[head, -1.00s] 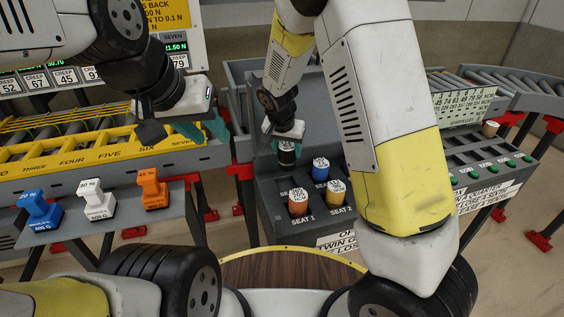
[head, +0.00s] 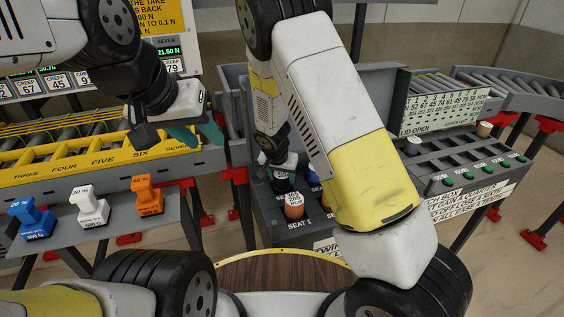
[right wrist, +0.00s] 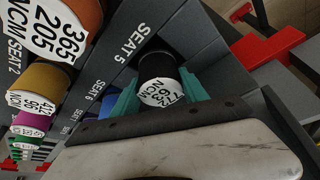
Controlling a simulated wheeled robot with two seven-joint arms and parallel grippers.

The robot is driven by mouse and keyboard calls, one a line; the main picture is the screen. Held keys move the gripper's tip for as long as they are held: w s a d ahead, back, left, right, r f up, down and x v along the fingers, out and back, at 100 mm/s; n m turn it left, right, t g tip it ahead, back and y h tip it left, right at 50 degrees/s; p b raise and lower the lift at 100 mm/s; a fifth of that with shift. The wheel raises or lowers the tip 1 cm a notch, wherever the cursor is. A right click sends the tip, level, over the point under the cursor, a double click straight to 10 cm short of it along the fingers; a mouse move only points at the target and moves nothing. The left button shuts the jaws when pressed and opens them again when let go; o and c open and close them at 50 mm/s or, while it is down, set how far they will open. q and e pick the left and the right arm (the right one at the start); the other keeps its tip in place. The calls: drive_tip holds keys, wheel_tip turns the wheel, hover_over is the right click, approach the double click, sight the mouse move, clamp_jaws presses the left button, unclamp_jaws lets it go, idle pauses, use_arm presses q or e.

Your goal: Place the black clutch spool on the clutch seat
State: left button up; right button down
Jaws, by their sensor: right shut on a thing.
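The black clutch spool (right wrist: 158,75) with a white label sits between the teal fingers of my right gripper (right wrist: 160,92) in the right wrist view. It is over the grey seat block (right wrist: 112,45) beside the "SEAT 5" lettering; I cannot tell whether its base touches the seat. In the head view my right gripper (head: 282,172) is at the block's back left, partly hidden by my right arm, behind the orange-brown spool (head: 294,205) at Seat 1. My left gripper (head: 198,132) hangs by the yellow conveyor, its teal fingers apart and empty.
Tan (right wrist: 42,80), magenta (right wrist: 34,121) and blue (right wrist: 95,107) spools stand close by in the block. Blue (head: 32,217), white (head: 90,206) and orange (head: 147,195) weights stand on a grey shelf at left. A slotted box with green buttons (head: 448,182) is at right.

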drive_tip(key=c, duration=0.6)
unclamp_jaws()
drive_tip(key=shift+f, duration=0.1)
drive_tip(key=v, duration=1.1)
drive_tip(key=s+d+r+n+y, duration=0.1)
drive_tip(key=s+d+r+y, duration=0.1)
drive_tip(key=s+d+r, duration=0.5)
drive_tip(key=s+d+r+y, duration=0.1)
drive_tip(key=s+d+r, duration=0.25)
drive_tip(key=r, duration=0.55)
drive_tip(key=s+d+r+n+t, duration=0.1)
drive_tip(key=s+d+r, duration=0.1)
drive_tip(key=s, duration=0.4)
drive_tip(key=s+d+r+n, duration=0.1)
drive_tip(key=s+d+r, duration=0.1)
drive_tip(key=s+r, duration=0.2)
drive_tip(key=shift+s+d+r+n+t, duration=0.3)
drive_tip(key=shift+s+d+n+t, duration=0.1)
drive_tip(key=shift+s, duration=0.6)
